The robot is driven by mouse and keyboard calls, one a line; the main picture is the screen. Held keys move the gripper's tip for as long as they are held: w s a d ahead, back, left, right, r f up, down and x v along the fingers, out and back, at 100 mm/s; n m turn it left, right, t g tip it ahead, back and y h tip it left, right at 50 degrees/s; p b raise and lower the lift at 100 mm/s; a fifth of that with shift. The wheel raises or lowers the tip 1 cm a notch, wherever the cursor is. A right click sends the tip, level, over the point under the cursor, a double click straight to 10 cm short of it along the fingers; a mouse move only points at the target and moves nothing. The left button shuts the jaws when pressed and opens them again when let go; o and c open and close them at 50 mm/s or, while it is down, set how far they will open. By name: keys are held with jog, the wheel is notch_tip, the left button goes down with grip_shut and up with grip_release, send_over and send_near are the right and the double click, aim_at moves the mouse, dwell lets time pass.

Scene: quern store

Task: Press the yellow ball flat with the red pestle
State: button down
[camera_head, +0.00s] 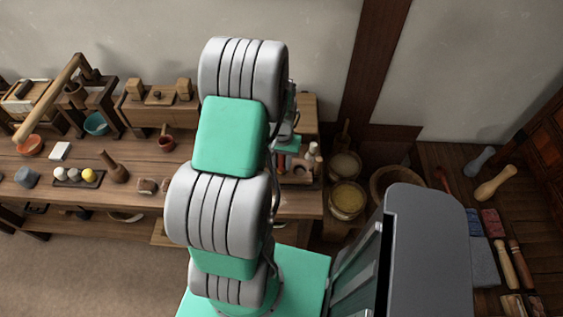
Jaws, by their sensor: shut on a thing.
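The yellow ball (89,175) sits at the right end of a small dark tray (72,184) on the wooden bench at the left, next to two pale balls. It looks round. My gripper (285,148) is right of my arm, over the right end of the bench, and largely hidden by the arm. It is shut on a narrow red thing (281,161), which looks like the red pestle; only a small part shows below the jaws. The gripper is far right of the ball.
A brown wooden pestle (116,168) stands just right of the tray. A wooden press (80,85) rises behind the tray.

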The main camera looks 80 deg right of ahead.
jog(key=shift+f, duration=0.25)
dwell(0.4)
jog(key=shift+f+b, duration=0.1)
jog(key=shift+b, duration=0.3)
jog(key=shift+f, duration=0.1)
jog(key=shift+f, duration=0.1)
jog(key=shift+a, duration=0.1)
jog(key=shift+f, duration=0.15)
dwell(0.5)
jog(key=shift+a, duration=0.1)
